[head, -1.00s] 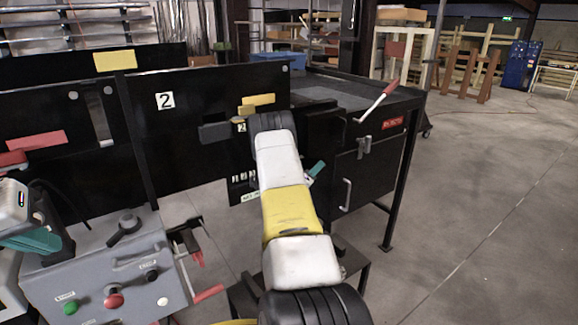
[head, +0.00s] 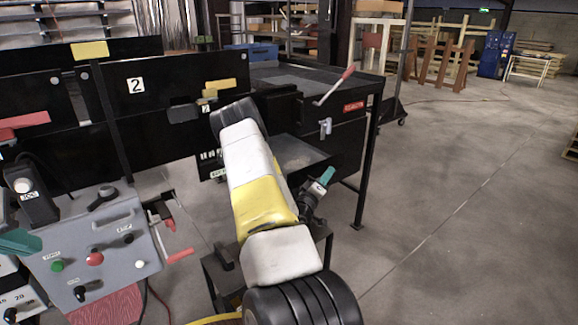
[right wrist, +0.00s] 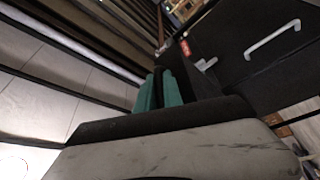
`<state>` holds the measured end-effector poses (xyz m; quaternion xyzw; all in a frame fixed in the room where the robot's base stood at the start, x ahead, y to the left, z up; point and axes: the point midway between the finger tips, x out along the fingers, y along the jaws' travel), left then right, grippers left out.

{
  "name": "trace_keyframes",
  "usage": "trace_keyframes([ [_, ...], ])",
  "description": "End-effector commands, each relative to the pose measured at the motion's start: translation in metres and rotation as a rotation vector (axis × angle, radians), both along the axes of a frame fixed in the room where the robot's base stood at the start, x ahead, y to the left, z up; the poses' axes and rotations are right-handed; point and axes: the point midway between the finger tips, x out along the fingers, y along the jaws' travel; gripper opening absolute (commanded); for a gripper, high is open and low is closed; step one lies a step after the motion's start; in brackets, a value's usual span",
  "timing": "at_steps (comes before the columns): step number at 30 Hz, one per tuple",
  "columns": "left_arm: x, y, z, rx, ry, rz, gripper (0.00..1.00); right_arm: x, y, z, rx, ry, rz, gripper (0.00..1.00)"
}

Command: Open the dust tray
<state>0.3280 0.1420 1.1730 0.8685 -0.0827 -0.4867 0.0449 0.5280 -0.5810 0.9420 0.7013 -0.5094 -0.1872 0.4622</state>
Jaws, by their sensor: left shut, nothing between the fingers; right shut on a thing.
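The dust tray (head: 302,152) sticks out from the lower front of the black cabinet in the head view, its grey inside showing from above. My right gripper (head: 326,176), with teal fingertips, is at the tray's outer edge. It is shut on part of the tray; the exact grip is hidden. In the right wrist view its fingers (right wrist: 160,90) are close together, with a black panel and a white handle (right wrist: 272,38) to their right. A metal latch (head: 325,128) is on the cabinet front above the tray. My left gripper (head: 18,242) is shut and empty at the left edge.
A grey control box (head: 100,245) with buttons stands at lower left. A black stand (head: 222,275) is below my right arm. The floor (head: 450,220) to the right is clear.

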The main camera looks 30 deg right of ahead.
Motion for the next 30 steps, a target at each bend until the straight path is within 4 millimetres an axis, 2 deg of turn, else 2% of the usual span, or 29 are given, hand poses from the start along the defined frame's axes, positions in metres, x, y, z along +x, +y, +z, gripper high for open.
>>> trace_keyframes([
  [3, 0.000, 0.000, 0.000, 0.000, 0.000, 0.000, 0.00, -0.015, -0.002, 0.000, -0.002, 0.004, -0.003, 0.00],
  [7, 0.000, 0.000, 0.000, 0.000, 0.000, 0.000, 0.00, -0.022, -0.002, 0.000, -0.001, 0.002, -0.002, 0.00],
  [19, 0.000, 0.000, 0.000, 0.000, 0.000, 0.000, 0.00, -0.024, -0.003, 0.000, -0.001, 0.001, -0.003, 0.00],
  [20, 0.000, 0.000, 0.000, 0.000, 0.000, 0.000, 0.00, -0.024, -0.003, 0.000, -0.001, 0.001, -0.003, 0.17],
  [21, 0.000, 0.000, 0.000, 0.000, 0.000, 0.000, 0.00, -0.024, -0.003, 0.000, -0.001, 0.001, -0.003, 0.20],
  [30, 0.000, 0.000, 0.000, 0.000, 0.000, 0.000, 0.00, -0.023, -0.001, 0.000, 0.000, 0.001, 0.000, 0.20],
])
